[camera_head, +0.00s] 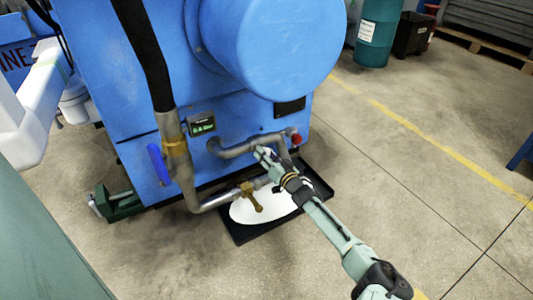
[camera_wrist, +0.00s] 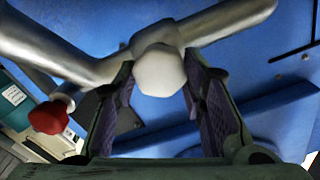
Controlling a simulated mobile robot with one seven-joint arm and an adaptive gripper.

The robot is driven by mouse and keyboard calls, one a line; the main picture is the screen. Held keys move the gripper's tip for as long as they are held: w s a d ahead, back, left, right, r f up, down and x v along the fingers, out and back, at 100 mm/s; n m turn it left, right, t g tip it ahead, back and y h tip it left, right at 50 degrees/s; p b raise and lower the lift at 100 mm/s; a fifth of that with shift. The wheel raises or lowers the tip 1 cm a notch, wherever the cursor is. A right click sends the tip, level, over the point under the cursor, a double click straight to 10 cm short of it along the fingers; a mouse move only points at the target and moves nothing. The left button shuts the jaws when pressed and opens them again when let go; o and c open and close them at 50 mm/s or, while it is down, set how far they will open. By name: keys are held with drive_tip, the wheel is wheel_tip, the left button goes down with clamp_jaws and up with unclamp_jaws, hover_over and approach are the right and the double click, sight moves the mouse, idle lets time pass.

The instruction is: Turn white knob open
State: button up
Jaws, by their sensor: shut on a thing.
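The white knob (camera_wrist: 159,70) is a rounded, faceted cap at the end of a grey metal pipe (camera_wrist: 50,40) in the wrist view. My gripper (camera_wrist: 158,82) has one finger on each side of it and is shut on the knob. In the head view my gripper (camera_head: 264,156) reaches from the lower right to the pipework on the front of the blue machine (camera_head: 130,80). I cannot make out the white knob clearly there, as the gripper covers that spot.
A red knob (camera_head: 297,139) sits right of my gripper; it also shows in the wrist view (camera_wrist: 50,117). A brass valve (camera_head: 251,197) and blue lever (camera_head: 157,163) are to the left. A black tray (camera_head: 318,184) with white liquid lies below. The floor at right is open.

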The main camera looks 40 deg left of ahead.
drive_tip(key=m+b, duration=0.1)
drive_tip(key=m, duration=0.3)
drive_tip(key=m+b, duration=0.1)
drive_tip(key=m, duration=0.3)
drive_tip(key=m+b, duration=0.1)
drive_tip(key=m, duration=0.4)
drive_tip(key=shift+w+f, duration=0.1)
drive_tip(key=shift+f, duration=0.15)
drive_tip(key=shift+m+b, duration=0.65)
drive_tip(key=shift+m, duration=0.45)
drive_tip(key=o, duration=1.2)
drive_tip(key=shift+d, duration=0.1)
